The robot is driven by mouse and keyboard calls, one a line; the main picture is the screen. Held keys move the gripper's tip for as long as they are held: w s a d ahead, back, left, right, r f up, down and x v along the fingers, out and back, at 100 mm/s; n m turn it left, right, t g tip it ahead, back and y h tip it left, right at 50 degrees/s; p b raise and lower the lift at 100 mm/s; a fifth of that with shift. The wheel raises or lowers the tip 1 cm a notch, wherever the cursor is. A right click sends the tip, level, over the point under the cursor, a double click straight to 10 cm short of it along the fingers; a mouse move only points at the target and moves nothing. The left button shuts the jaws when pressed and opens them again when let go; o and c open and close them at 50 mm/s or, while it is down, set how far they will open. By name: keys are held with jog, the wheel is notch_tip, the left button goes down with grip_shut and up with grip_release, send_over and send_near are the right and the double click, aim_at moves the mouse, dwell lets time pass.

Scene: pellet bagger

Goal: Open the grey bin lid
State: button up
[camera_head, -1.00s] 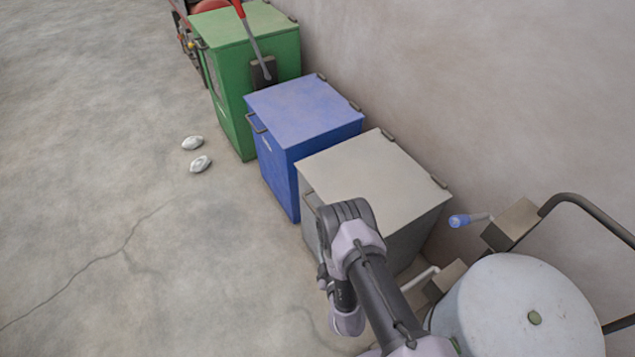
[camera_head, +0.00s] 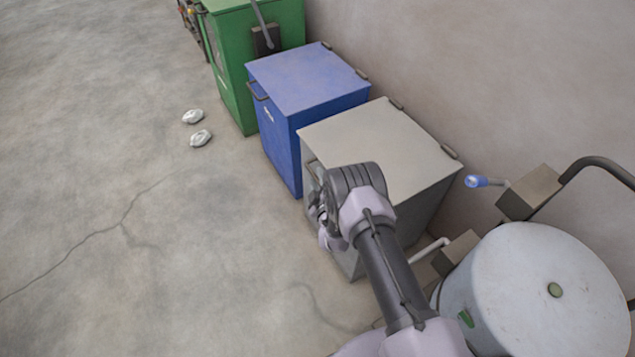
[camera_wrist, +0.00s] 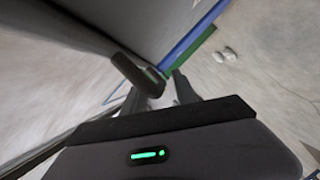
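The grey bin (camera_head: 345,235) stands nearest in the row, and its flat grey lid (camera_head: 390,140) is shut. Its handle (camera_head: 313,168) is at the lid's front edge, partly hidden by my arm in the head view. In the wrist view the dark handle bar (camera_wrist: 137,73) lies just ahead of my gripper (camera_wrist: 158,88). The two fingers are apart, with the handle's end at the gap between them. I cannot tell whether they touch it. In the head view my gripper is mostly hidden behind my wrist, beside the bin's front.
A blue bin (camera_head: 305,85) and a green bin (camera_head: 235,50) stand in line beyond, against the wall. A white drum (camera_head: 535,295) and a blue-tipped lever (camera_head: 478,181) are at right. Two small white objects (camera_head: 194,117) lie on the open floor at left.

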grip_shut()
dwell(1.4)
